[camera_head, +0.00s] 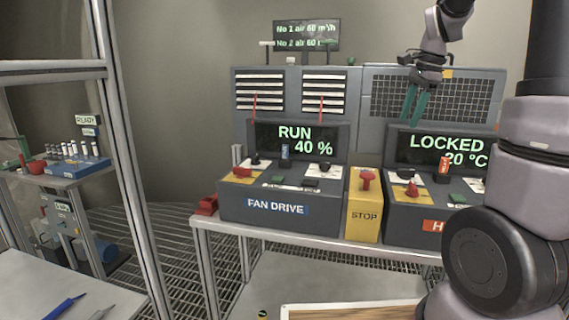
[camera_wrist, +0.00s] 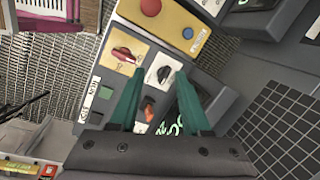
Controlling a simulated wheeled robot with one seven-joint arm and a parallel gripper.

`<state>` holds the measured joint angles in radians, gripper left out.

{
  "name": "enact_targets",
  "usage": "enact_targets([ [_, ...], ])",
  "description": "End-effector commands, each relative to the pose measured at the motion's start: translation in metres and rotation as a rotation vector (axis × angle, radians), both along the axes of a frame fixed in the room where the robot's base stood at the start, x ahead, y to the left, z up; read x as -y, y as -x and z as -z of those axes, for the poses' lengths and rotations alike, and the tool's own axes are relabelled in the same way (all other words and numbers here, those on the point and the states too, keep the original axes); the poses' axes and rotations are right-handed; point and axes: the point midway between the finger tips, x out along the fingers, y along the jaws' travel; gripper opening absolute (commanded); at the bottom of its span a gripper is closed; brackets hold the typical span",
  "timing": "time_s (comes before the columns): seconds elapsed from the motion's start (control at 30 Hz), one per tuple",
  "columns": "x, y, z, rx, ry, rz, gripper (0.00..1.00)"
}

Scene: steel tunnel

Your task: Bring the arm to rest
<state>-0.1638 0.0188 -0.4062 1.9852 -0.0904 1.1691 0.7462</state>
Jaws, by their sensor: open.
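My gripper (camera_head: 414,104) hangs in the air in front of the mesh panel, above the right console (camera_head: 400,215) whose display reads LOCKED and 20 °C. Its two green fingers are apart with nothing between them. In the wrist view the open fingers (camera_wrist: 158,100) point down over a console with a red switch (camera_wrist: 122,56), a black knob on a white plate (camera_wrist: 160,72) and an orange part (camera_wrist: 148,108). The fingers look apart from these controls, but the height is hard to tell. My arm's upper links show at the right of the head view.
The fan drive console (camera_head: 280,190) reads RUN 40 %. A yellow STOP box (camera_head: 364,220) with a red button stands between the consoles. A metal shelf frame (camera_head: 125,150) stands at the left, with a blue vial rack (camera_head: 78,168) beyond it. The grating floor at centre left is clear.

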Motion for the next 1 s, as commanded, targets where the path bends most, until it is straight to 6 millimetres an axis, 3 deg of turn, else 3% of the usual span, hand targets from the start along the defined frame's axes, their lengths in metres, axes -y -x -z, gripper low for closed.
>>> enact_targets([
  [0.03,-0.010,0.018,-0.014,0.055,-0.004,-0.080,0.47],
  [0.2,-0.044,0.076,-0.041,0.226,0.043,-0.364,0.47],
  [0.5,-0.090,0.168,-0.053,0.478,0.262,-0.796,0.47],
  [0.7,-0.102,0.195,-0.048,0.540,0.368,-0.929,0.47],
  [1.0,-0.103,0.198,-0.046,0.547,0.383,-0.948,0.47],
])
